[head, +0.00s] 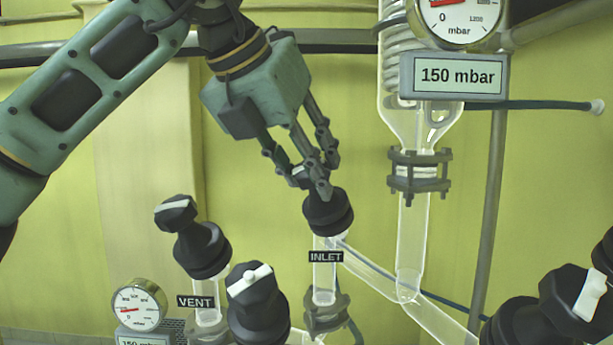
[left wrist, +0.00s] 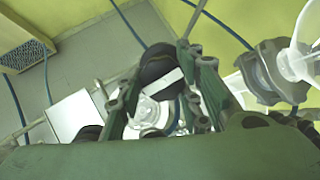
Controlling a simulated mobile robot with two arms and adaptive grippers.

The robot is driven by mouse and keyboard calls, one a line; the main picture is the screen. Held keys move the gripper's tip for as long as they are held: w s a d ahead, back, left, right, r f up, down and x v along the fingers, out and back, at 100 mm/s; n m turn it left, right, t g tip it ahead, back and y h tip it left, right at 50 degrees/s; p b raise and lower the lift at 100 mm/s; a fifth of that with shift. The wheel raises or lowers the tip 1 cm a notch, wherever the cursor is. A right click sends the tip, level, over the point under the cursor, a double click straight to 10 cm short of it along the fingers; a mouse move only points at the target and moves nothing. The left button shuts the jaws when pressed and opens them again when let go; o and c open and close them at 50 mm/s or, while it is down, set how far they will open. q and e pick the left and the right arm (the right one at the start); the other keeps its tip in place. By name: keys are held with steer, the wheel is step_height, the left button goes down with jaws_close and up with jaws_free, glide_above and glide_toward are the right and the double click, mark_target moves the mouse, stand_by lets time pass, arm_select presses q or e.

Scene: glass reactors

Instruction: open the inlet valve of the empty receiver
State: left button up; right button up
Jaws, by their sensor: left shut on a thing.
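The inlet valve (head: 328,213) is a black knob on a glass tube, just above the black INLET label (head: 326,257) in the head view. My left gripper (head: 316,180) comes down on it from above, with its fingers shut around the top of the knob. In the left wrist view the black knob (left wrist: 160,68) with a white bar shows between the fingers of my left gripper (left wrist: 158,95). The fingers hide much of the knob in the head view. The receiver below is mostly out of the frame. My right gripper is not in view.
A black vent valve (head: 200,245) with a VENT label stands to the left, and another black valve (head: 257,300) stands in front. A larger black valve (head: 560,310) is at lower right. Glass tubing and a 150 mbar display (head: 455,76) stand right of my gripper.

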arm_select(q)
steer(key=n+b, duration=0.1)
steer(key=n, duration=0.2)
steer(key=n+y+b, duration=0.1)
steer(key=n, duration=0.2)
steer(key=shift+r+n, duration=0.2)
steer(key=shift+n, duration=0.2)
steer(key=n, duration=0.3)
steer(key=shift+n+y, duration=0.4)
steer(key=n+b, duration=0.1)
steer(key=n, duration=0.2)
steer(key=shift+s+d+n, duration=0.1)
steer(key=shift+n, duration=0.3)
steer(key=n+g, duration=0.1)
steer(key=n, duration=0.3)
steer(key=shift+f+y, duration=0.15)
steer(key=shift+y, duration=0.25)
steer(key=n, duration=0.3)
steer(key=shift+s+d+n+g, duration=0.1)
steer(key=shift+d+n+g, duration=0.05)
steer(key=shift+n+g, duration=0.25)
steer(key=n, duration=0.4)
steer(key=shift+f+g, duration=0.1)
steer(key=shift+g, duration=0.2)
steer(key=shift+d+n, duration=0.1)
steer(key=shift+n, duration=1.4)
steer(key=shift+f, duration=0.1)
